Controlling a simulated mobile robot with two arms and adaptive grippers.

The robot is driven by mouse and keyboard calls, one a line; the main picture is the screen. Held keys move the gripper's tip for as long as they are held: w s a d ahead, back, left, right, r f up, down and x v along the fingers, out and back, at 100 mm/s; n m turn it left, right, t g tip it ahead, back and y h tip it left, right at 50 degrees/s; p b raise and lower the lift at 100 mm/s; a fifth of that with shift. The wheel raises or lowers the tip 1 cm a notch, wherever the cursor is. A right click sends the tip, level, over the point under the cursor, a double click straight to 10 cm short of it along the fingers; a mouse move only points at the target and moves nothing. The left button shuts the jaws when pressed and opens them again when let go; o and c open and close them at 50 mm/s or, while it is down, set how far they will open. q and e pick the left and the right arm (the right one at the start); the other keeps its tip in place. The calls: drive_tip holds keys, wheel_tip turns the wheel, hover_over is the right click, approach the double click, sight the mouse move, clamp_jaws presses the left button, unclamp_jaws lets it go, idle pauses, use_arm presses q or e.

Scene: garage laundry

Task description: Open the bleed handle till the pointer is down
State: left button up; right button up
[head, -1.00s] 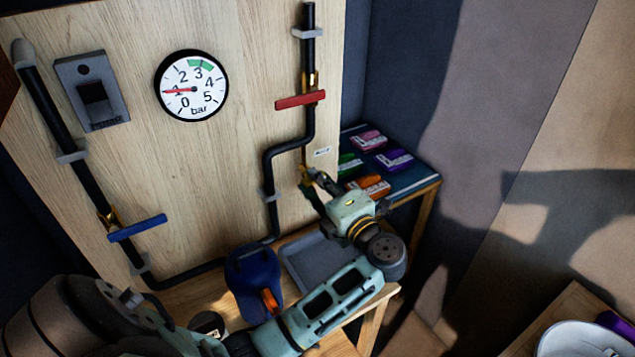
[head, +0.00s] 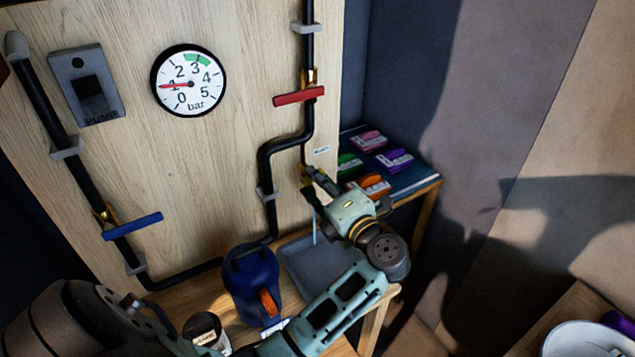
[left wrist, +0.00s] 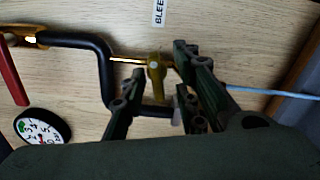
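The brass bleed valve with its olive-yellow handle (left wrist: 156,75) is on the pipe below the BLEED label, in the left wrist view. My left gripper (head: 310,184) is at this valve, low on the board. In the left wrist view its fingers are apart, on either side of the handle; I cannot tell whether they touch it. A thin light-blue stream (head: 314,226) falls below the gripper toward the grey tray (head: 300,272); it also shows in the left wrist view (left wrist: 262,92). The gauge (head: 188,80) has its red pointer level to the left, near 1 bar. My right gripper is not in view.
A red lever (head: 299,96) and a blue lever (head: 132,226) sit on the black pipes. Colored packets (head: 368,141) lie on a shelf at right.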

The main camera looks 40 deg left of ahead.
use_arm(q)
drive_tip(key=shift+r, duration=0.1)
drive_tip(key=v, duration=0.7)
drive_tip(key=shift+d, duration=0.25)
